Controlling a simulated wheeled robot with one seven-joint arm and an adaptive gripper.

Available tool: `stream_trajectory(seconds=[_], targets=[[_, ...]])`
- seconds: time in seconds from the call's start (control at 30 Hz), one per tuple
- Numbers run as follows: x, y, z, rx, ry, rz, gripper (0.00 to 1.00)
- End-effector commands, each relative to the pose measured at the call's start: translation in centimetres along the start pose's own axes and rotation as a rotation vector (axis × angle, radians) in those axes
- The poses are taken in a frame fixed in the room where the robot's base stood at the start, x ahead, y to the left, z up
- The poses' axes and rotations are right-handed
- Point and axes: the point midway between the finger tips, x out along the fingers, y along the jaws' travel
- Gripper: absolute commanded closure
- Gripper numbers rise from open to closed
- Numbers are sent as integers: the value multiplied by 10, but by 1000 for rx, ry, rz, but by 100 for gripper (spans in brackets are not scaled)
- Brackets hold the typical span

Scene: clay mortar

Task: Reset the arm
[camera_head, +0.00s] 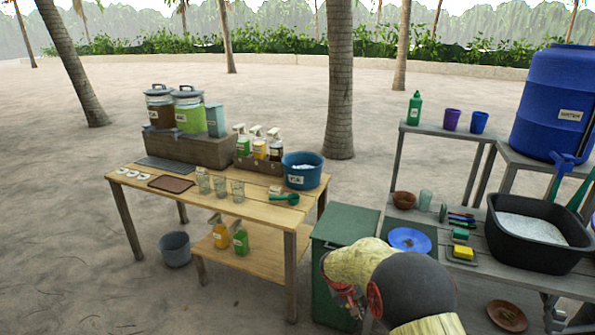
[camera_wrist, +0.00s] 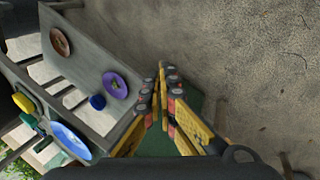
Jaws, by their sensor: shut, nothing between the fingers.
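My arm reaches in from the bottom of the head view, in front of the green cabinet (camera_head: 345,224). My gripper (camera_head: 347,308) points downward at the end of it, partly hidden by the arm's own links. In the wrist view my gripper (camera_wrist: 162,78) has its two yellow and black fingers drawn together at the tips, with nothing between them. A patch of green, likely the cabinet, shows behind the fingers there. Sandy ground lies beyond the fingertips.
A grey washing bench on the right holds a blue plate (camera_head: 410,240), yellow sponge (camera_head: 463,252) and black tub (camera_head: 538,232). A brown plate (camera_head: 507,315) sits lower. A wooden drinks table (camera_head: 225,207) stands left. Open sand lies beyond.

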Motion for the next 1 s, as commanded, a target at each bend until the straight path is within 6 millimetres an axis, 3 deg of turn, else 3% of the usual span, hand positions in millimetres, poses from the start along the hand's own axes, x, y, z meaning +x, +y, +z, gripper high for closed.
stream_trajectory(seconds=[0.03,0.1,0.4,0.7,0.9,1.0], targets=[[-31,10,18,0,-11,-25,100],[-65,16,47,-6,-29,-65,100],[-193,32,172,17,-30,-229,100],[-280,31,283,137,74,-351,100],[-323,39,326,221,211,-371,100],[-345,51,332,247,288,-358,100]])
